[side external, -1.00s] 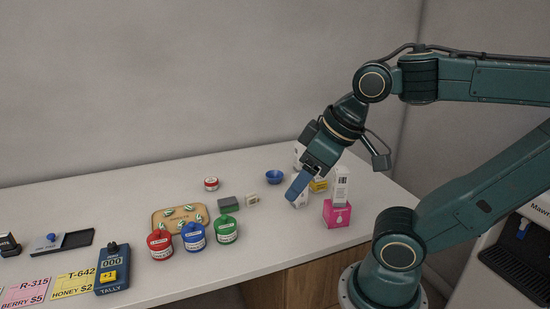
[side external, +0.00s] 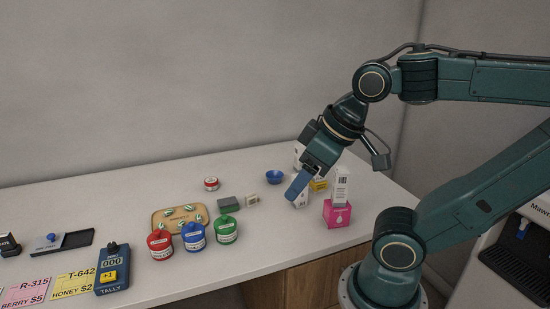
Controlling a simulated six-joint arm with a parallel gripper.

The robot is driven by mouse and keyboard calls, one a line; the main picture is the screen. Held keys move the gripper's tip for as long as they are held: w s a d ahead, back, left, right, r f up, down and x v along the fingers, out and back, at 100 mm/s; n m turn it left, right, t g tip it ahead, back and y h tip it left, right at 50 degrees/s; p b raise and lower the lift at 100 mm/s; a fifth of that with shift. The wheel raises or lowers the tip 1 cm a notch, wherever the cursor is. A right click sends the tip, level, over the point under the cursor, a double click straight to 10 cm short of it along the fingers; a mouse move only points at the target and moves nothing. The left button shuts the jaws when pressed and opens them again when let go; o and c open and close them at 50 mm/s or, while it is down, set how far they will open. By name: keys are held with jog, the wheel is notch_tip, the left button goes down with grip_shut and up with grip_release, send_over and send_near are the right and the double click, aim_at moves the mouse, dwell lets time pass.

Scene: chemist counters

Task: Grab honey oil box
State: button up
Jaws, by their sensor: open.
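A yellow box (side external: 319,185), partly hidden, stands near the right end of the white counter; its label is too small to read, and I cannot tell for sure that it is the honey oil box. A white box (side external: 301,200) stands just in front and to its left. My gripper (side external: 292,197) points down and left, with its blue fingers over and beside this white box. The gap between the fingers cannot be seen from this side. A white box with dark print (side external: 341,184) stands on a pink box (side external: 337,214) to the right.
Red (side external: 160,245), blue (side external: 194,237) and green (side external: 226,230) jars stand left of my gripper, by a wooden tray (side external: 157,219). A blue bowl (side external: 275,177) is behind it. A tally counter (side external: 112,270) and price cards (side external: 73,284) lie far left. The counter between the green jar and my gripper is clear.

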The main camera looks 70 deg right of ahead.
jog(key=shift+o, duration=0.2)
